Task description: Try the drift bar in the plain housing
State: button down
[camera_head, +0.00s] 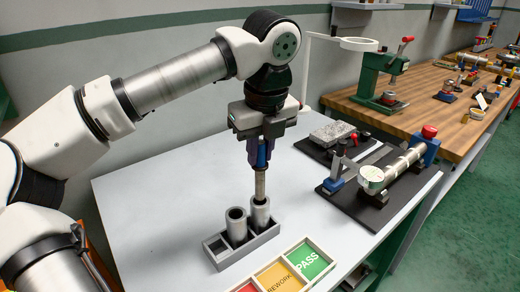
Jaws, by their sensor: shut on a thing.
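The drift bar (260,185) is a steel rod with a blue handle, and it hangs upright from my gripper (262,158). My gripper is shut on the blue handle. The bar's lower end meets the mouth of the right grey tubular housing (260,214); how deep it sits inside cannot be told. A second grey housing (237,226) stands just to the left, its top open and empty. Both stand upright in a grey rack (228,263), whose left compartment is empty. Which housing is the plain one I cannot tell from here.
A sorting tray (306,241) with red, yellow REWORK and green PASS sections lies in front of the rack. A black plate with a measuring fixture (372,178) and a grey block (332,133) stand to the right. The white table (150,200) is clear on the left.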

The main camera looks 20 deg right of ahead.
aim_at(260, 164)
jog(key=shift+f+b, duration=1.55)
jog(key=shift+f, duration=0.15)
dwell(1.4)
jog(key=c, duration=1.6)
grip_release()
jog(key=shift+c, duration=0.2)
